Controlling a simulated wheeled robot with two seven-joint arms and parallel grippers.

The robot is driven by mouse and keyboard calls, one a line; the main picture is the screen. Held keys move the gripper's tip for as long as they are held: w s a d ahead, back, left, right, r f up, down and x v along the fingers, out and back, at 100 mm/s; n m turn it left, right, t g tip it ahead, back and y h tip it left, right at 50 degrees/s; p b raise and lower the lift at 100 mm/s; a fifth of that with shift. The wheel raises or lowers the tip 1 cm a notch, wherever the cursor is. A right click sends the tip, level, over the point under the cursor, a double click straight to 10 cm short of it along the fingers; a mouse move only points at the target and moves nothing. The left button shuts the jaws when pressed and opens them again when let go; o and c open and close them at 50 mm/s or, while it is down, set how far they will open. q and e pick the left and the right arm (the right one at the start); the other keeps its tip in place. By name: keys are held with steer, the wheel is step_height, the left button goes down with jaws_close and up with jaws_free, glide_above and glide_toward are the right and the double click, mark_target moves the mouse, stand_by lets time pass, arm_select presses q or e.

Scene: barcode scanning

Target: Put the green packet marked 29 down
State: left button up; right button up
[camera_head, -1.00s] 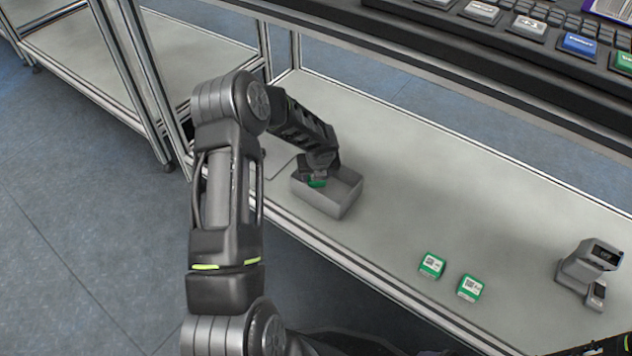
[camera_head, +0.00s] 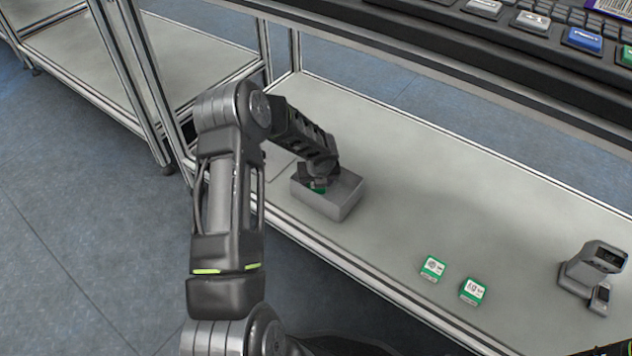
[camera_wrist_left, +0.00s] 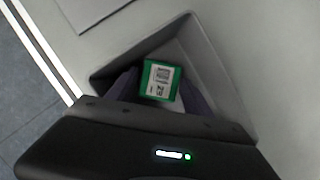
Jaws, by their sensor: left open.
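A green packet (camera_wrist_left: 160,80) with a white printed label lies between the fingers of my left gripper (camera_wrist_left: 160,92) in the left wrist view. The print is sideways and too small to read surely. The packet is inside a grey open box (camera_wrist_left: 205,70). The fingers are open, one on each side of the packet. I cannot tell whether they touch it. My right gripper is not in view.
Two other green packets (camera_head: 433,268) (camera_head: 473,291) lie on the grey table (camera_head: 400,190) at the front. A grey scanner (camera_head: 592,268) stands at the right. A raised shelf with several coloured packets (camera_head: 582,40) runs along the back. The table between box and scanner is mostly clear.

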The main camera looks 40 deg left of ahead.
arm_select(q)
steer(key=p+v, duration=0.5)
steer(key=v, duration=0.7)
steer(key=shift+a+r, duration=0.1)
steer(key=shift+r, duration=0.05)
